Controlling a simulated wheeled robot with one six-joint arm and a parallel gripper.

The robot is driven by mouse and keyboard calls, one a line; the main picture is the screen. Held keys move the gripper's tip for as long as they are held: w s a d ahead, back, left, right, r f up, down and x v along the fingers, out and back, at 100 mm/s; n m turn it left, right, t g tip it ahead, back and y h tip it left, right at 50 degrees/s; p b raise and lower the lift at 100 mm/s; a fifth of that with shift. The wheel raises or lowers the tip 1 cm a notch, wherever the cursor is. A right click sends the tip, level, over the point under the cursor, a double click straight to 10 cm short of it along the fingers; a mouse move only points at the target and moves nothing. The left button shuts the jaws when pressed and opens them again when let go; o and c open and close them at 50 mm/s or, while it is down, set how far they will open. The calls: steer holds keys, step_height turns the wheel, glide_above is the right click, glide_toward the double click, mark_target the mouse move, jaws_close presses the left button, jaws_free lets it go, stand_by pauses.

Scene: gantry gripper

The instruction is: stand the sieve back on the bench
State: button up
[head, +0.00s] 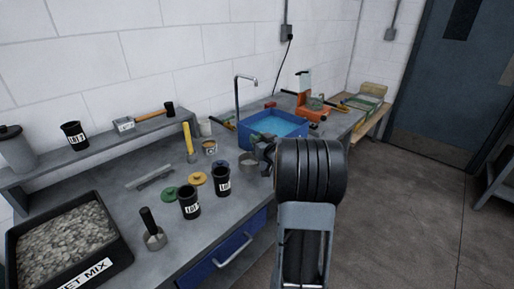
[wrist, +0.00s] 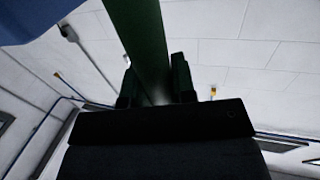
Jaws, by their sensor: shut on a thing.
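My gripper (head: 264,152) is over the bench (head: 130,200), just in front of the blue basin, and partly hidden by my own dark arm. A round grey metal vessel that looks like the sieve (head: 249,162) shows just left of the jaws. In the wrist view, my gripper (wrist: 158,88) is shut on a dark green bar (wrist: 142,35), which looks like the sieve's handle. The bar runs up out of the picture, so the sieve's body is not clear there. I cannot tell whether the sieve touches the bench.
A blue basin of water (head: 272,124) with a tap stands behind the gripper. Black pots (head: 190,203), coloured lids (head: 168,193) and a metal scoop (head: 154,238) stand to the left. A black tray of wet mix (head: 62,245) fills the front left. An orange device (head: 310,112) stands farther back.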

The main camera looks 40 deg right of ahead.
steer(key=shift+w+f, duration=0.15)
steer(key=shift+f, duration=0.8)
steer(key=shift+w+f, duration=0.15)
steer(key=shift+f, duration=0.85)
steer(key=o, duration=0.8)
